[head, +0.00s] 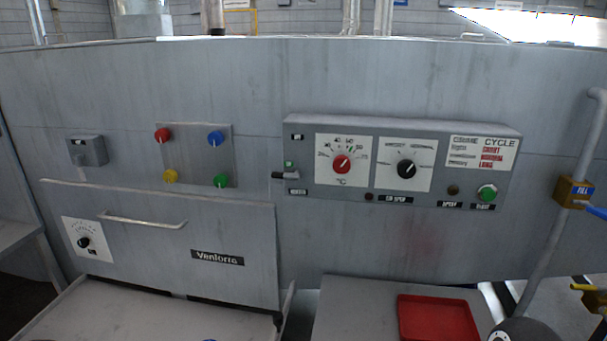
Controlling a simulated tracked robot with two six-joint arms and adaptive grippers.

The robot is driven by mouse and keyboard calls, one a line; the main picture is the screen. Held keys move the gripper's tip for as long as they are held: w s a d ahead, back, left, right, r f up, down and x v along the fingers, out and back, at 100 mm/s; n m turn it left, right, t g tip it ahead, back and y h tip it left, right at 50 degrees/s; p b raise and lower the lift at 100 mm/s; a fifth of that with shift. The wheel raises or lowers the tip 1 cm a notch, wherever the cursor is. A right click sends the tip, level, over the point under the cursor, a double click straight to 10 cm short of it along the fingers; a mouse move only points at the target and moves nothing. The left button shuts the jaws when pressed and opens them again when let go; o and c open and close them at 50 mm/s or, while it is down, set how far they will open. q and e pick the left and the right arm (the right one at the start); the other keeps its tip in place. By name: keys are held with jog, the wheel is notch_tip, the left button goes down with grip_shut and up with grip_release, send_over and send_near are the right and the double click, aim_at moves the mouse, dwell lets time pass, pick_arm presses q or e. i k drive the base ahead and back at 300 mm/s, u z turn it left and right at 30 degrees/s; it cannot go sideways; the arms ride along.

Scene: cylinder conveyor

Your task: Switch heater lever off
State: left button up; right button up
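The heater lever (285,175) is on the left end of the grey control panel (470,135), above a small dark label (297,191) that seems to read heater. Its dark tip points left and it lies about level. A small green light or mark (289,164) sits just above it. No gripper shows in the head view, and nothing touches the lever. A dark rounded part at the bottom right edge may be mine, but I cannot tell.
The panel has a red dial (342,164), a black dial (406,169) and a green button (487,193). Left of it is a plate with coloured knobs (197,150). Below are a hatch with a handle (142,221) and a red tray (437,318). A pipe (556,215) stands right.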

aim_at(295, 176)
jog(key=z, duration=0.6)
jog(key=k, duration=1.65)
jog(key=u, duration=0.7)
jog(key=i, duration=1)
jog(key=z, duration=0.05)
